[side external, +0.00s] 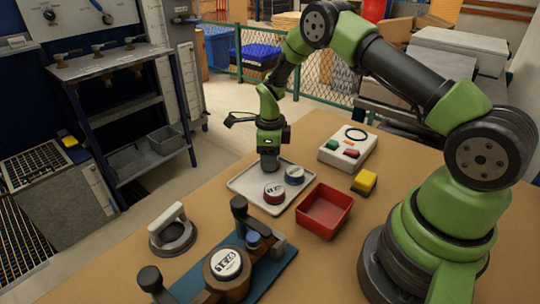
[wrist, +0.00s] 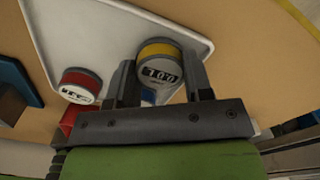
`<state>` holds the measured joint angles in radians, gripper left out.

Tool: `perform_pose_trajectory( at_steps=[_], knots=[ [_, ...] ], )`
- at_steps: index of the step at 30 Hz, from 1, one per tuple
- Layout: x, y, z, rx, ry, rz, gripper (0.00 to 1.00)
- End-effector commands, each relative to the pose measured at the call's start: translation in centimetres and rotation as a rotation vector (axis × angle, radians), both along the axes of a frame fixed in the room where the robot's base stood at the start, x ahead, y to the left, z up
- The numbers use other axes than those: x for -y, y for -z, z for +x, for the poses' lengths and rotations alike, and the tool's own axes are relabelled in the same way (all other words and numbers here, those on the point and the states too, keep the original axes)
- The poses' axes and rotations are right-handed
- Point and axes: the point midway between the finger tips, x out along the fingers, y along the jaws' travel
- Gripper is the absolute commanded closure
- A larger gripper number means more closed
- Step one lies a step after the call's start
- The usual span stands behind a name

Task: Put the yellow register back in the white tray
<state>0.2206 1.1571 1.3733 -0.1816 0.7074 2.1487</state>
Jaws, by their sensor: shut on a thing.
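My gripper (side external: 269,166) points down over the back part of the white tray (side external: 249,186). In the wrist view, the gripper (wrist: 160,80) is shut on the yellow register (wrist: 159,60), a round piece with a yellow band and a pale dial face. The yellow register is over the tray (wrist: 95,35); I cannot tell whether it touches the tray floor. It is hidden behind my gripper in the side view. A red register (side external: 274,192) and a blue register (side external: 294,175) sit in the tray near its front and right edges. The red one also shows in the wrist view (wrist: 80,85).
A red bin (side external: 325,209) stands right of the tray. A yellow-topped block (side external: 364,182) and a white box with buttons (side external: 348,148) are beyond. A meter body (side external: 227,270) on a blue mat and a grey ring with a handle (side external: 171,234) stand in front.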

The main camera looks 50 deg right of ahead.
Motion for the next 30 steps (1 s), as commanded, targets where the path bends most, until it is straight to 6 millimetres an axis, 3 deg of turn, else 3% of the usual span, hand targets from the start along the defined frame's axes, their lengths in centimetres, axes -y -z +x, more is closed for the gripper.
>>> perform_pose_trajectory(
  at_steps=[4, 5, 8, 16, 20, 30],
  knots=[
    [0.0, 0.3, 0.0, -0.001, 0.0, 0.0, 0.81],
    [0.0, 0.3, 0.0, 0.0, 0.0, 0.0, 0.51],
    [0.0, 0.2, 0.0, 0.0, 0.0, 0.0, 0.28],
    [0.0, 0.2, 0.0, 0.0, 0.0, 0.0, 0.28],
    [0.0, -0.8, 0.1, 0.003, -0.001, -0.001, 0.28],
    [0.0, -7.9, 0.1, 0.006, -0.001, -0.001, 0.28]
  ],
)
